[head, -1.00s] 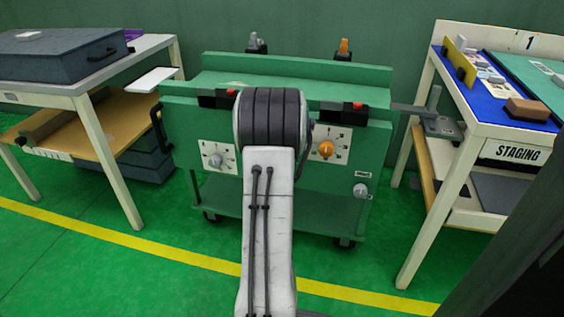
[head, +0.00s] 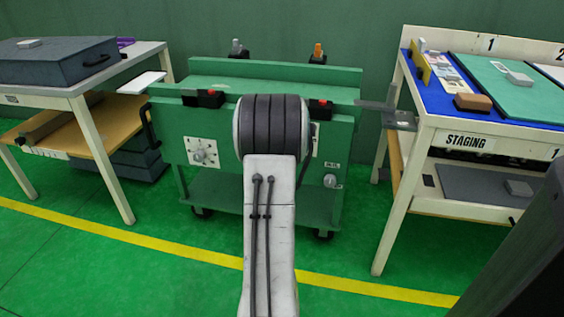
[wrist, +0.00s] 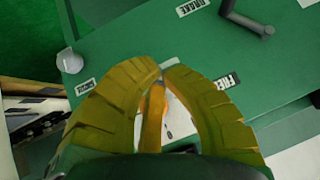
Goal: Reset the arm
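My arm reaches forward in the middle of the head view, its dark ribbed joint in front of the green cart (head: 265,175). My gripper is hidden behind that joint there. In the wrist view my gripper (wrist: 163,66) shows two yellow ribbed fingers, their tips drawn together close to the cart's green panel. I see nothing clearly held.
The staging table (head: 466,140) stands at the right, with a blue surface and several items. A table with a dark case (head: 60,60) stands at the left. A grey bracket (head: 385,114) sits between cart and staging table. Green floor is open in front.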

